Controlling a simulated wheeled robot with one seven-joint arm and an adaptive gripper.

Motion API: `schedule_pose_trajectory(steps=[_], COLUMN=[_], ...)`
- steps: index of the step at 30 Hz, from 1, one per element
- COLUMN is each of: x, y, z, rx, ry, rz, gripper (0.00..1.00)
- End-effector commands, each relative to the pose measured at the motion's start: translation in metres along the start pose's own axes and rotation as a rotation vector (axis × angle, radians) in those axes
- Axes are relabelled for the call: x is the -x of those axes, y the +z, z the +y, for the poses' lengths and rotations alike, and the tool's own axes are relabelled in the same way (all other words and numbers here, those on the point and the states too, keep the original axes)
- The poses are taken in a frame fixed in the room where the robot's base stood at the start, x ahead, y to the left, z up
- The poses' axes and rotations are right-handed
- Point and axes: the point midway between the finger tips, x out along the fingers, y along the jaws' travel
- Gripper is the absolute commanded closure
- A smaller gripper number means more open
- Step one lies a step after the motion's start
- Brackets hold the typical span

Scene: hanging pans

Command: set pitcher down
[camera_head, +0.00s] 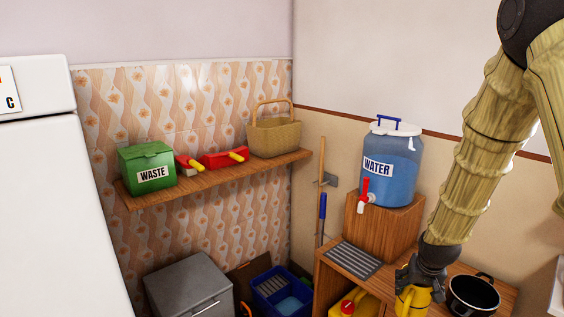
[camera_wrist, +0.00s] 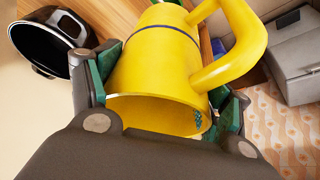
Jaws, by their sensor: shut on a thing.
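The yellow pitcher (camera_wrist: 155,65) fills the middle of the wrist view, with its handle (camera_wrist: 240,45) to the right and its open mouth toward the camera. My gripper (camera_wrist: 165,95) is shut on it, with a green-padded finger on each side of its body. In the head view the pitcher (camera_head: 412,300) shows at the bottom edge, below my gripper (camera_head: 425,275), over or at the wooden cabinet (camera_head: 335,278). Its base is hidden, so I cannot tell whether it touches the cabinet top.
A black pot (camera_head: 474,295) stands close right of the pitcher. A metal drain grate (camera_head: 353,259) lies to the left, below the blue water dispenser (camera_head: 390,165) on its wooden box (camera_head: 385,225). A yellow container (camera_head: 353,304) sits lower in the cabinet.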

Motion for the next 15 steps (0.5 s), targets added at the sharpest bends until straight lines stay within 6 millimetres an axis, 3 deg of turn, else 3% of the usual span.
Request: schedule_pose_trajectory(steps=[7,15], x=[-0.030,-0.065], y=[0.047,0.133], z=[-0.049,-0.118], rx=[0.083,0.203], ry=[-0.026,-0.082], rz=[0.001,-0.004], gripper=[0.50,0.50])
